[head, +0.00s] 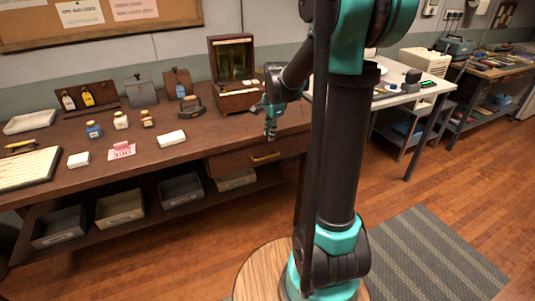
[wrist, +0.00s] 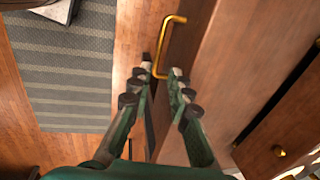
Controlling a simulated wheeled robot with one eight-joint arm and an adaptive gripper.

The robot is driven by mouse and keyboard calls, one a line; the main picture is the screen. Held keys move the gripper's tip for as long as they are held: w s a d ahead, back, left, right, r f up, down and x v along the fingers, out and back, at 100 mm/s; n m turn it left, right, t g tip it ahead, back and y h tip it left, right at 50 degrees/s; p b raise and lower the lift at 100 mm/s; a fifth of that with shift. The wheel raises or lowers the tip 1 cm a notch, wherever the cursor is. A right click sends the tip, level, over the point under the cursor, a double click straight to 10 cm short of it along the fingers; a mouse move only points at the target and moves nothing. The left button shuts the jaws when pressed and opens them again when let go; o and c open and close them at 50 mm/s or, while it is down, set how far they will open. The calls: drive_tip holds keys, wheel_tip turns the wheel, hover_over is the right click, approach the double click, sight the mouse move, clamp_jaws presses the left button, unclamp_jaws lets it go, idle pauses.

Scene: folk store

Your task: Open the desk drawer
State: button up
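The wooden desk (head: 180,160) has a drawer (head: 230,163) under the right part of its top. The drawer looks shut, its front about level with the desk's front. Its brass bar handle (head: 265,157) also shows in the wrist view (wrist: 166,45). My gripper (head: 270,134) points down above the desk's front edge, above the handle. In the wrist view my gripper (wrist: 163,70) is open and empty, its two fingers apart. The handle lies just beyond the fingertips, its near end lined up with the gap between them. Contact cannot be told.
A wooden box with an open lid (head: 237,75) stands on the desk behind my gripper. Bottles, cards and a white tray (head: 29,122) are spread to the left. A striped mat (head: 430,255) lies on open floor.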

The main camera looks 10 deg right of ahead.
sight(267, 157)
drive_tip(key=f, duration=0.3)
drive_tip(key=w+f, duration=0.1)
drive_tip(key=f, duration=0.3)
drive_tip(key=w+f, duration=0.1)
drive_tip(key=f, duration=0.3)
drive_tip(key=shift+a+f, duration=0.2)
drive_tip(key=shift+a, duration=0.1)
drive_tip(key=shift+c, duration=0.6)
clamp_jaws()
